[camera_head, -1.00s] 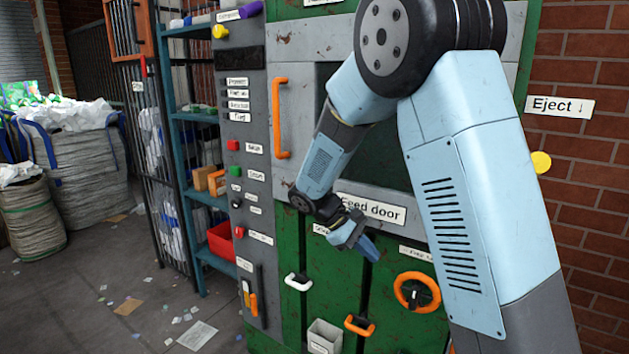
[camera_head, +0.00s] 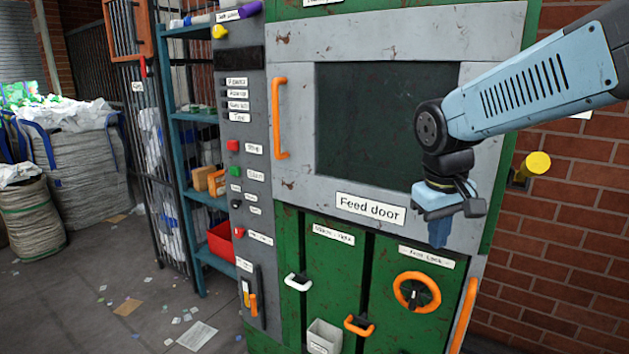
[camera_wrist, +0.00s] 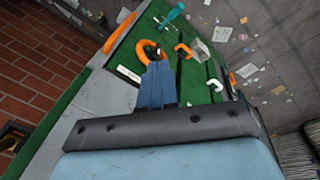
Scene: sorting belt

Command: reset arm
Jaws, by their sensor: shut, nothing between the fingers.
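My gripper (camera_head: 439,235) hangs fingers-down in front of the machine, right of the "Feed door" label (camera_head: 370,209) and above the orange handwheel (camera_head: 417,292). Its blue fingers are shut with nothing between them. In the wrist view the shut fingers (camera_wrist: 157,88) point toward the green panel (camera_wrist: 165,20), with the orange wheel ring just beyond the tips. My gripper appears apart from the machine. The dark feed door window (camera_head: 385,120) is now mostly unobstructed.
The machine has an orange door handle (camera_head: 280,118), a white handle (camera_head: 298,282), a small orange handle (camera_head: 359,325) and a grey bin (camera_head: 324,337) sticking out. A yellow knob (camera_head: 537,163) is on the brick wall at right. A teal shelf (camera_head: 195,115) stands left. Paper scraps litter the floor.

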